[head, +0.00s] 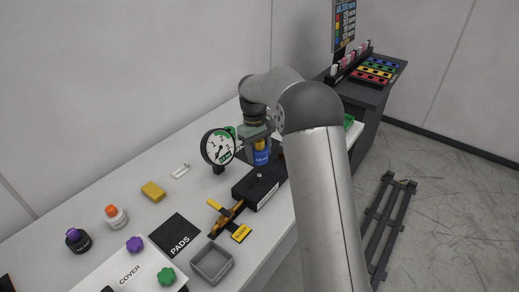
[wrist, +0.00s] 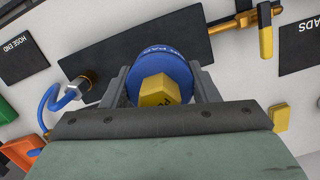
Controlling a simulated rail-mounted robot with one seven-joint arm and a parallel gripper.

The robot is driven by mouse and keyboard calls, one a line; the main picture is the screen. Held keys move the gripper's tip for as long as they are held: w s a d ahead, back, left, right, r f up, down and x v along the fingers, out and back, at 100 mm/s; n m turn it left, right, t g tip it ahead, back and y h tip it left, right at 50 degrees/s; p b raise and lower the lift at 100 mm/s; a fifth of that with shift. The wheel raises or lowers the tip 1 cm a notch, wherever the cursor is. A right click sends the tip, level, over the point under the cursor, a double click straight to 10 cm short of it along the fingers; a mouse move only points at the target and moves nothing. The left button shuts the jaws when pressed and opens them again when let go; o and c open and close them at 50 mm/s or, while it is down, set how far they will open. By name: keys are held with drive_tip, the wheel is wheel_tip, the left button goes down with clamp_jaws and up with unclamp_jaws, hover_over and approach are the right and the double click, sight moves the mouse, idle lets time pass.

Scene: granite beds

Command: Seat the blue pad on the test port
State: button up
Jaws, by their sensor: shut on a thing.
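The blue pad (head: 261,157) is a blue disc with printed lettering, and a yellow hex top shows on it in the wrist view (wrist: 165,72). My gripper (head: 258,148) is shut on it, with one dark finger on each side of the disc in the wrist view (wrist: 160,85). In the head view the pad is just behind a black block (head: 256,190) with a small silver knob on top. The pad's underside is hidden, so I cannot tell whether it touches anything. I cannot make out the test port for certain.
A round dial gauge (head: 218,148) stands close left of the pad. A brass piece with a yellow handle (head: 226,214), a grey bin (head: 211,263) and the PADS mat (head: 175,236) lie in front. A brass fitting with a blue hose (wrist: 66,96) is left of the gripper.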

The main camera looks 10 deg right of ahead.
drive_tip(key=b, duration=0.3)
hover_over(260, 175)
drive_tip(key=shift+w+f, duration=0.2)
drive_tip(key=shift+f, duration=2.55)
drive_tip(key=shift+f+b, duration=0.9)
drive_tip(key=shift+f, duration=1.2)
drive_tip(key=o, duration=1.3)
drive_tip(key=shift+r, duration=0.1)
drive_tip(key=r+p, duration=0.2)
drive_tip(key=r, duration=0.1)
drive_tip(key=r+p, duration=0.2)
drive_tip(key=shift+w+a, duration=0.25)
drive_tip(key=shift+w, duration=0.05)
drive_tip(key=shift+f, duration=0.1)
